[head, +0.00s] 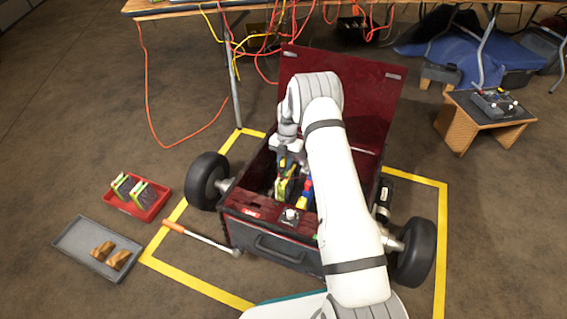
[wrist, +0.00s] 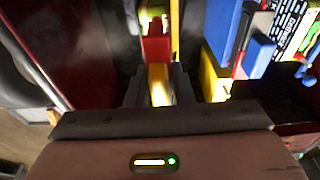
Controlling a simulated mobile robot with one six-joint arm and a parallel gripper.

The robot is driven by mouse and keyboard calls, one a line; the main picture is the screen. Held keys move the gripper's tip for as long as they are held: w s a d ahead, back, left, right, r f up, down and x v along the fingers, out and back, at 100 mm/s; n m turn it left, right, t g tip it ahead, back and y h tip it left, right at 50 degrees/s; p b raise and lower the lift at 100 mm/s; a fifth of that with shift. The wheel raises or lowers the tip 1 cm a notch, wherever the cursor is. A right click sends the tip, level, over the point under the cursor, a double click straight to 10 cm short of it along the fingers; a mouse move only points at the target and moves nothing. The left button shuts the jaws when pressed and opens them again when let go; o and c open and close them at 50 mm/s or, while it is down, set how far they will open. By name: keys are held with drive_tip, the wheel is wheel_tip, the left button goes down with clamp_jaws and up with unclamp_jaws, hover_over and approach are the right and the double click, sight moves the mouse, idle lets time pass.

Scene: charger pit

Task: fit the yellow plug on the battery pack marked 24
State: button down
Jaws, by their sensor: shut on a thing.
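My gripper (wrist: 158,88) is shut on a yellow piece (wrist: 159,82), which looks like the yellow plug. A red block (wrist: 156,45) lies directly ahead of it, close or touching; I cannot tell whether they are joined. In the head view my gripper (head: 287,160) reaches down into the open dark-red wheeled box. A yellow-green part (head: 282,188) shows just below it. No number 24 is readable in either view, so I cannot tell which thing is the marked battery pack.
Blue parts (wrist: 258,56) and a yellow block (wrist: 214,80) stand close right of my gripper. The box's raised lid (head: 372,95) is behind my arm. A red tray (head: 133,210) with two green-edged packs, a grey tray (head: 75,243) and an orange-handled tool (head: 200,237) lie left.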

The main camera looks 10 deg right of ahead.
drive_tip(key=shift+f+b, duration=1.05)
drive_tip(key=shift+f, duration=0.6)
drive_tip(key=c, duration=1.2)
unclamp_jaws()
drive_tip(key=shift+r, duration=0.1)
drive_tip(key=r+p, duration=0.1)
drive_tip(key=r, duration=0.1)
drive_tip(key=r+p, duration=0.1)
drive_tip(key=r, duration=0.2)
drive_tip(key=w+r+p, duration=0.1)
drive_tip(key=r, duration=0.1)
drive_tip(key=shift+w+d+r, duration=0.1)
drive_tip(key=shift+d+r, duration=0.2)
drive_tip(key=shift+d, duration=0.1)
